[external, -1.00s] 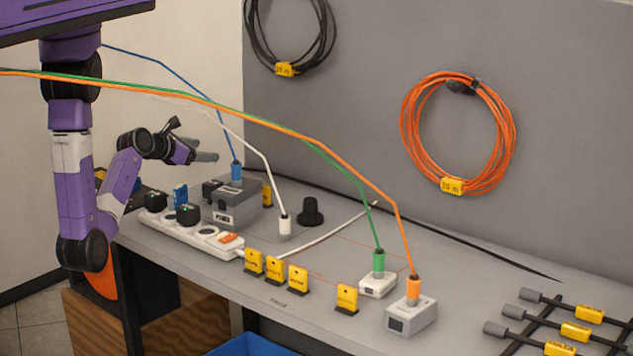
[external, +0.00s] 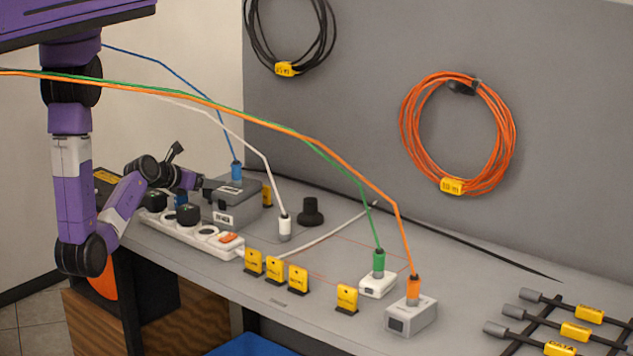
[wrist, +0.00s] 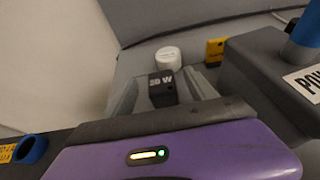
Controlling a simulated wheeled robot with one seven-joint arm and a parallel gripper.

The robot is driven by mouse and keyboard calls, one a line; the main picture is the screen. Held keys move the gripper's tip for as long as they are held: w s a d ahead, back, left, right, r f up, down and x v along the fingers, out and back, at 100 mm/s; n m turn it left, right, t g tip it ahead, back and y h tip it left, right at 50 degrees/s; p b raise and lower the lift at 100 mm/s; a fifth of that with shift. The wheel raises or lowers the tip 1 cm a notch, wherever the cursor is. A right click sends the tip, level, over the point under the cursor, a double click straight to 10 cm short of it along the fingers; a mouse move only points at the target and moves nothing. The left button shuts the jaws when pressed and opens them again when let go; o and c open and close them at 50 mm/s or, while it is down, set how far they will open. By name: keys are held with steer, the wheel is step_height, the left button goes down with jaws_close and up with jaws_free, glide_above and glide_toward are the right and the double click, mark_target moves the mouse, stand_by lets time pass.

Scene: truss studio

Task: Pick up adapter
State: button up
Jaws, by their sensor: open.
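A small black adapter marked "20 W" (wrist: 162,90) stands between the two fingers of my gripper (wrist: 164,82) in the wrist view. The fingers are open on either side of it; I cannot tell whether they touch it. In the external view my gripper (external: 194,181) is low at the left end of the bench, its fingertips hidden by the grey power box (external: 234,205). The "20 W" adapter is not visible there. Two other black blocks, one at the far end (external: 155,200) and one nearer (external: 188,214), sit on the white power strip (external: 200,236).
The grey power box with its blue plug (wrist: 303,30) stands close to the right of my gripper. A white round thing (wrist: 168,58) and a yellow tag (wrist: 215,50) are just beyond the adapter. Cables hang overhead; yellow tags (external: 273,267) line the bench front.

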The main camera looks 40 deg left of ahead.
steer(key=x, duration=0.3)
steer(key=shift+w, duration=0.15)
jaws_close()
stand_by(0.3)
